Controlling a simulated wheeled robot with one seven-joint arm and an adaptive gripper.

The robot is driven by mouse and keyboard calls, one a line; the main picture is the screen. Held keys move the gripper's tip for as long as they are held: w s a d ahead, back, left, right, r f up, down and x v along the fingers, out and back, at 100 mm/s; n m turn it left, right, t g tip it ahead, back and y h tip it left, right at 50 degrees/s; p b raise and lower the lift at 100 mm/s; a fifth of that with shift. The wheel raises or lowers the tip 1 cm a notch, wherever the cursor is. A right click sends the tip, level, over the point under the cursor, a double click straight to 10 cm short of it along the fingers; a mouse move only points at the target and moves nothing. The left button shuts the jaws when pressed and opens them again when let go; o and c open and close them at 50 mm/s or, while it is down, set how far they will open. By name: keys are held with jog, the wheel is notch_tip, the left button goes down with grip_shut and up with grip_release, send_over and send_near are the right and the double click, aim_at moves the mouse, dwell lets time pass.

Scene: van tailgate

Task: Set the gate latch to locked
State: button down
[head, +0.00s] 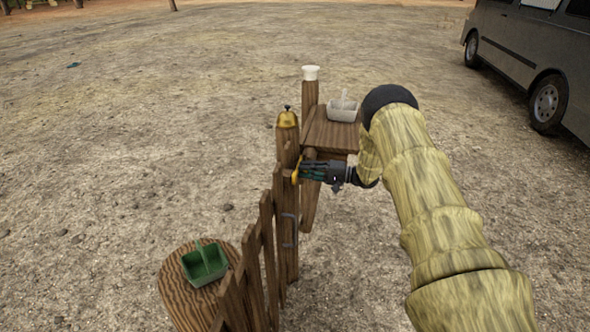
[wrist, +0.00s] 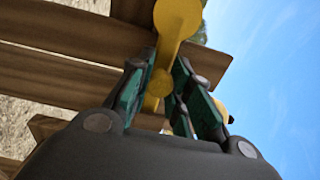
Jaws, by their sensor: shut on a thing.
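The gate latch is a yellow lever with a round end, seen close in the wrist view (wrist: 176,20) and as a small yellow piece in the head view (head: 296,172). It is mounted by a post of the wooden gate (head: 268,245). My gripper (head: 303,171) reaches it from the right. In the wrist view my gripper (wrist: 163,85) has its green-padded fingers on either side of the lever's narrower part, shut on it. The round end sticks out beyond the fingertips. The fingers hide part of the lever, and I cannot tell the latch's setting.
A brass bell (head: 287,118) tops the post just above the latch. A wooden shelf (head: 322,130) behind it holds a grey caddy (head: 342,112). A white cup-like object (head: 310,72) tops another post. A van (head: 530,50) stands at right.

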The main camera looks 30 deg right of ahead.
jog(key=shift+f, duration=0.1)
dwell(0.3)
jog(key=c, duration=1.3)
grip_release()
jog(key=shift+a, duration=0.1)
jog(key=v, duration=1.2)
